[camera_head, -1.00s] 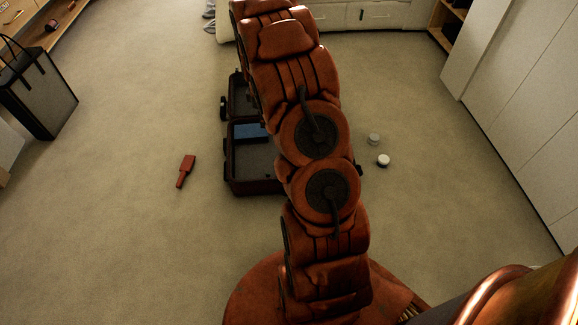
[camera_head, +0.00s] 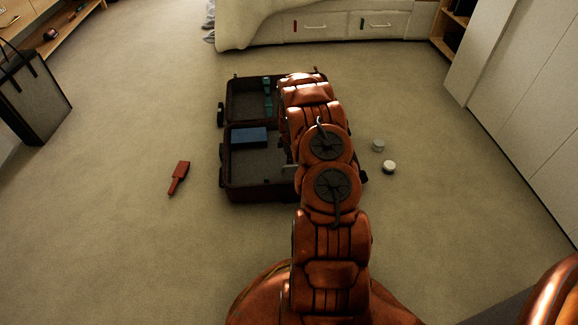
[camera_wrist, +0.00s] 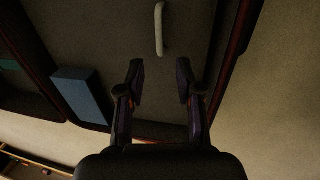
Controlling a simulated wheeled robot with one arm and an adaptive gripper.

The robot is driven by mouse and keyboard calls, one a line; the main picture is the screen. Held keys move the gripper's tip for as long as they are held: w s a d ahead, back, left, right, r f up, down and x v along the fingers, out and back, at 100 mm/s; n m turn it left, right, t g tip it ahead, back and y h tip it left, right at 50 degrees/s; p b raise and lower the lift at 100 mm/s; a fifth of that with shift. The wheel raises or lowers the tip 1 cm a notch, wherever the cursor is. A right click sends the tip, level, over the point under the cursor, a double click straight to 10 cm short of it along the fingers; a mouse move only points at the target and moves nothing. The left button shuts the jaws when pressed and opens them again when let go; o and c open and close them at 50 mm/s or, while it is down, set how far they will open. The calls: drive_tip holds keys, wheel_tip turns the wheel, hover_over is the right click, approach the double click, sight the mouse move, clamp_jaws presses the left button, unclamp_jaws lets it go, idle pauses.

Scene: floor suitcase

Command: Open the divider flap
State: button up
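The open suitcase (camera_head: 262,194) lies on the carpet, its lid half at the back and its base half in front. In the wrist view a flat grey panel (camera_wrist: 110,35) fills the suitcase interior and carries a pale bar handle (camera_wrist: 159,28). This panel looks like the divider flap; its borders are unclear in the dark. My gripper (camera_wrist: 160,82) is open and empty over the panel, its fingers spread to either side of the handle's line and short of it in the picture. In the head view my arm hides the gripper and the suitcase's right part.
A blue box (camera_head: 249,136) lies in the suitcase, left of the gripper in the wrist view (camera_wrist: 81,95). A teal item (camera_head: 267,97) is in the lid half. A red brush-like item (camera_head: 179,178) and two small round pieces (camera_head: 378,146) (camera_head: 389,167) lie on the carpet.

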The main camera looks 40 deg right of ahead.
drive_tip(key=b, duration=0.3)
hover_over(289, 172)
wheel_tip(289, 172, down, 7)
drive_tip(key=shift+w+f, duration=0.1)
drive_tip(key=shift+c, duration=0.2)
clamp_jaws()
idle(0.4)
